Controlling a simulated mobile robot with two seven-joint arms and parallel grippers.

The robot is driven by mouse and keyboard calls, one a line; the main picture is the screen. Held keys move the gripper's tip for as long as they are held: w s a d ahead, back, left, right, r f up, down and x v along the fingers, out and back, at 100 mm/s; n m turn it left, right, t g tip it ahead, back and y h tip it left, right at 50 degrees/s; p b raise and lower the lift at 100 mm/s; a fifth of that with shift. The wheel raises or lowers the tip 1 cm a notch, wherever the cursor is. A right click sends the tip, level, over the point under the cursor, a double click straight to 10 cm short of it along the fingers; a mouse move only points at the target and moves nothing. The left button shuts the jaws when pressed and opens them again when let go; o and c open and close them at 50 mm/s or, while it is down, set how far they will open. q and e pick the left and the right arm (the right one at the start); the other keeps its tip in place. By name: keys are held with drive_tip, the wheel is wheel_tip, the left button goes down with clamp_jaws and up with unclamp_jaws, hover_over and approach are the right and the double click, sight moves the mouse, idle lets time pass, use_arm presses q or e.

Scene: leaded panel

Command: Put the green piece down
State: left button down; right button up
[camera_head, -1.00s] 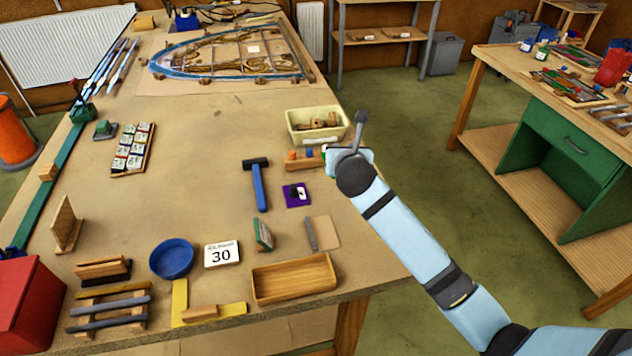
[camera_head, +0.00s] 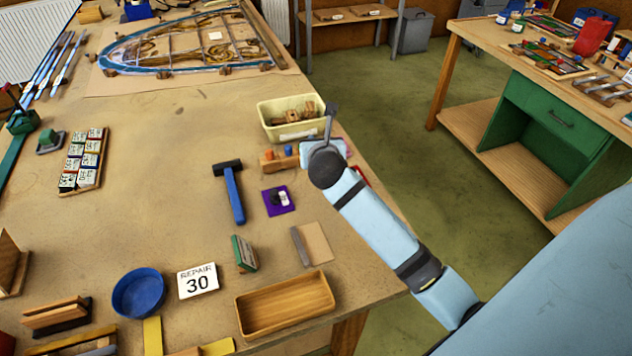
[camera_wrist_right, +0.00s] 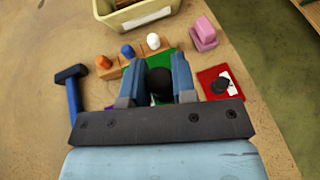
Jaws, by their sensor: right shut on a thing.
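The green piece (camera_wrist_right: 160,59) is a flat green sheet with a black knob (camera_wrist_right: 160,84), seen in the right wrist view. My right gripper (camera_wrist_right: 160,90) is shut on this knob, and its fingers cover part of the sheet. I cannot tell whether the sheet touches the bench. In the head view my right gripper (camera_head: 321,150) is over the right side of the bench, and my own wrist hides the green piece. My left gripper is not in view.
A wooden block with coloured pegs (camera_wrist_right: 104,72) and a cream bin (camera_head: 272,128) are close by. A red piece (camera_wrist_right: 208,76) lies to the right, a pink object (camera_wrist_right: 204,36) beyond. A purple piece (camera_head: 270,208) and blue hammer (camera_head: 235,197) are left. Bare bench lies farther left.

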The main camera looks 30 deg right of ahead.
wheel_tip(320, 180, down, 8)
drive_tip(key=shift+w, duration=0.1)
drive_tip(key=shift+f+b, duration=0.5)
drive_tip(key=shift+f, duration=1.95)
drive_tip(key=shift+f, duration=0.15)
drive_tip(key=o, duration=0.8)
drive_tip(key=v, duration=1.2)
